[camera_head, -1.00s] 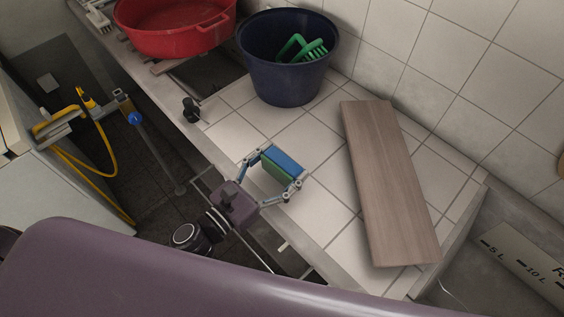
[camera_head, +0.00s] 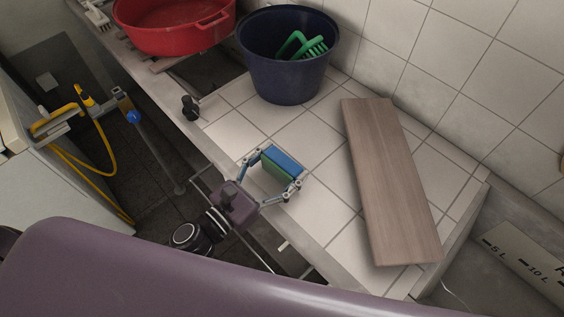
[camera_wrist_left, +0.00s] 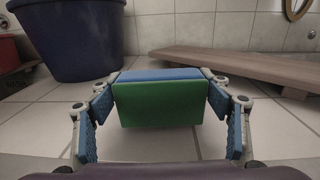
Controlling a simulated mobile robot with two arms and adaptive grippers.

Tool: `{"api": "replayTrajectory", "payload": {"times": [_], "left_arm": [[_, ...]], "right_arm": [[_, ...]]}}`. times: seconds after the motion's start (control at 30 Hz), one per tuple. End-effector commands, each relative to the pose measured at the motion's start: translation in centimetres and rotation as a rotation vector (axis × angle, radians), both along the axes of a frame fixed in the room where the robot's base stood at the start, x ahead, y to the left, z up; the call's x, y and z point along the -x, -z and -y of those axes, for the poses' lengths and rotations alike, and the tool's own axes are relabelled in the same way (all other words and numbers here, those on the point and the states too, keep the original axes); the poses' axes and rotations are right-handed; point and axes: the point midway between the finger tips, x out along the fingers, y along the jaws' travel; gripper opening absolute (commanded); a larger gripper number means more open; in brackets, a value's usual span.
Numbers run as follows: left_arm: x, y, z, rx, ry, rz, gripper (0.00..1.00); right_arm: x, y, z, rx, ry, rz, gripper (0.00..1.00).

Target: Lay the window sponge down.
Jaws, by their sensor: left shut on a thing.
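The window sponge (camera_head: 281,164) is a block with a blue layer and a green layer. My left gripper (camera_head: 275,174) is shut on it, with one finger at each end, over the near part of the tiled counter (camera_head: 325,225). In the left wrist view the sponge (camera_wrist_left: 158,102) sits between the fingertips of the left gripper (camera_wrist_left: 160,92), its green face towards the camera and its blue layer on top. Whether its underside touches the tiles I cannot tell. My right gripper is not in view.
A wooden board (camera_head: 388,185) lies to the right. A red tub (camera_head: 172,28) is at the back left. Bare tiles lie between the sponge and the board.

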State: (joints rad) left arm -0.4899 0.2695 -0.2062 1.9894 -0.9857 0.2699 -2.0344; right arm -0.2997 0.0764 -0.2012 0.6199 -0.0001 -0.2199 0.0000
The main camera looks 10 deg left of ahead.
Motion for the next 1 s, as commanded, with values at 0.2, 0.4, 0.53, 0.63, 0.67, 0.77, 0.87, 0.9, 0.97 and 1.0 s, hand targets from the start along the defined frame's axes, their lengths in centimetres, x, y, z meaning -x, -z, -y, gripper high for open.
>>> {"api": "replayTrajectory", "payload": {"times": [0.2, 0.4, 0.53, 0.63, 0.67, 0.77, 0.87, 0.9, 0.97, 1.0], "left_arm": [[0.0, 0.31, 0.0, 0.0, 0.0, 0.0, 0.52], [0.0, 0.54, 0.0, 0.0, 0.0, 0.0, 0.52], [0.0, 0.66, 0.0, 0.0, 0.0, 0.0, 0.52], [0.0, 0.67, 0.0, 0.0, 0.0, 0.0, 0.52], [0.0, 0.67, 0.0, 0.0, 0.0, 0.0, 0.52], [0.0, 0.65, 0.0, 0.0, 0.0, 0.0, 0.52], [0.0, 0.66, 0.0, 0.0, 0.0, 0.0, 0.52], [0.0, 0.66, 0.0, 0.0, 0.0, 0.0, 0.52], [0.0, 0.69, 0.0, 0.0, 0.0, 0.0, 0.52], [0.01, 0.72, 0.01, 0.0, 0.0, 0.0, 0.52]], "right_arm": [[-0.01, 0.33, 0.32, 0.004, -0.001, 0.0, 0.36], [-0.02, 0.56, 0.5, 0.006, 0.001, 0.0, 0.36], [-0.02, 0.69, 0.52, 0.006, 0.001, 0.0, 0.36], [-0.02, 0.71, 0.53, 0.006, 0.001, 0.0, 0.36], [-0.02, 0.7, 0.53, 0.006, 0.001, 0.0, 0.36], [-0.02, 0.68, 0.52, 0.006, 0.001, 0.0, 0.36], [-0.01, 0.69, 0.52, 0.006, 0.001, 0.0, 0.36], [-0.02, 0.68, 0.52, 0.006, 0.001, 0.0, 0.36], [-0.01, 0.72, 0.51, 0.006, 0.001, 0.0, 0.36], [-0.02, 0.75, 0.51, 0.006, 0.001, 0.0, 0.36]]}}
